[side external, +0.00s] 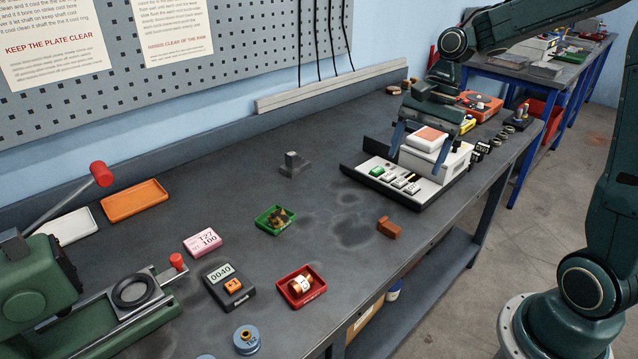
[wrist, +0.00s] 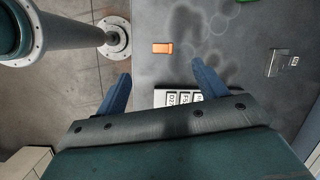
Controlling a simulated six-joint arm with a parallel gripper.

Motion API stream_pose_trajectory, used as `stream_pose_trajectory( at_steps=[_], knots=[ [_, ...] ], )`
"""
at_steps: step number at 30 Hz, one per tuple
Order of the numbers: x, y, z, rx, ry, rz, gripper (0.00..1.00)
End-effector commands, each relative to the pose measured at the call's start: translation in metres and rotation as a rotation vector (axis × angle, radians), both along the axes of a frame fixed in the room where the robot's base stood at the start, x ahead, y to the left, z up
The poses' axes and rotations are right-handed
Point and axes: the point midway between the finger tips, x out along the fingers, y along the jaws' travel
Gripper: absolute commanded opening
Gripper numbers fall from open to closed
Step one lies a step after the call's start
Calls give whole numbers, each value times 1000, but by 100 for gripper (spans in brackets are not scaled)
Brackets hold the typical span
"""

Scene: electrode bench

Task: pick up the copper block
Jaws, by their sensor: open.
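The copper block (side external: 389,227) is a small brown-orange piece lying on the bench near its front edge. In the wrist view the same block (wrist: 162,47) shows as an orange rectangle beyond my fingertips, roughly in line with the gap between them. My gripper (side external: 418,148) is open, with two blue fingers set wide apart. In the side view it is above and behind the block, over the white instrument. In the wrist view my gripper (wrist: 158,76) has nothing between its fingertips. It does not touch the block.
A white instrument (side external: 440,157) with small labelled blocks on a dark tray stands beneath my gripper. A grey stepped block (side external: 294,165), green tray (side external: 274,220), red tray (side external: 300,286) and dark meter (side external: 228,287) are to the left. The bench around the copper block is clear.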

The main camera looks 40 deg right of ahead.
Motion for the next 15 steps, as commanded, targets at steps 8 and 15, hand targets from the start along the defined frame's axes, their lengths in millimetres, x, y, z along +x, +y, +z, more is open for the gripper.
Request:
stream_pose_trajectory(
  at_steps=[8,15],
  knots=[
    [15,-26,-28,83,121,-196,71],
    [18,-30,-33,99,143,-233,71]
  ],
)
